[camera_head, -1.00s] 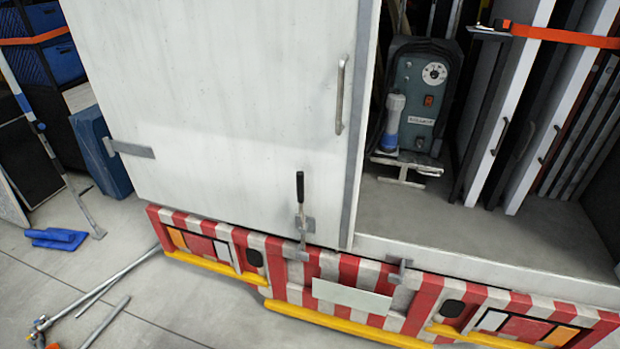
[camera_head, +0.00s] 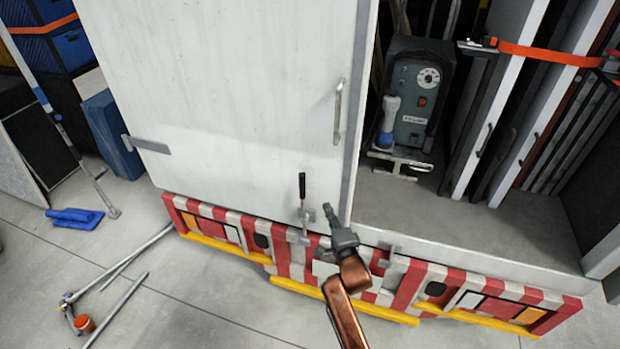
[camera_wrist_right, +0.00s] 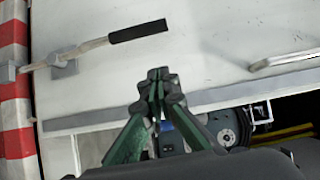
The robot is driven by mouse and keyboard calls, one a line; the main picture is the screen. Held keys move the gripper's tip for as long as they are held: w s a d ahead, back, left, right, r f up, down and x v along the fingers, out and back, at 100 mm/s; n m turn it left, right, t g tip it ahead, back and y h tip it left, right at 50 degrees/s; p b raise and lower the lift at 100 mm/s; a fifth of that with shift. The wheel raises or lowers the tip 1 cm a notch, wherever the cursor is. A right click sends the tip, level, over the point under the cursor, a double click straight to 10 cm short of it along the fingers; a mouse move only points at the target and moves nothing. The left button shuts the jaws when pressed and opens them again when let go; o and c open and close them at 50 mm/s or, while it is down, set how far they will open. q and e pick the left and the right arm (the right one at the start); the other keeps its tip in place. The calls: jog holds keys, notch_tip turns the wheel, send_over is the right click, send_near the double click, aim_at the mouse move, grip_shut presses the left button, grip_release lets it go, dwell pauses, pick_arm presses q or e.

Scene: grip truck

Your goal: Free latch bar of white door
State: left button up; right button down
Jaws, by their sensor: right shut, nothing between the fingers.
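The white door (camera_head: 240,90) is shut over the left part of the truck's rear. Its latch bar (camera_head: 303,205) has a black handle and stands upright at the door's lower edge, in a metal bracket. In the right wrist view the latch bar (camera_wrist_right: 95,44) runs across the upper left, its black grip (camera_wrist_right: 138,31) pointing right. My right gripper (camera_head: 330,212) is just right of the latch bar, apart from it, in front of the door's lower right corner. In the right wrist view its fingertips (camera_wrist_right: 158,78) are together and empty. My left gripper is not in view.
A vertical door handle (camera_head: 338,112) is above the latch. The right bay is open, with a grey machine (camera_head: 413,95) and upright panels inside. The red-and-white bumper (camera_head: 410,285) juts out below the door. Poles (camera_head: 115,268) lie on the floor at left.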

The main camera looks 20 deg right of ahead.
jog(key=shift+r, duration=0.75)
jog(key=w+a+p, duration=0.1)
jog(key=w+a, duration=0.1)
jog(key=w, duration=1.1)
jog(key=shift+a, duration=0.35)
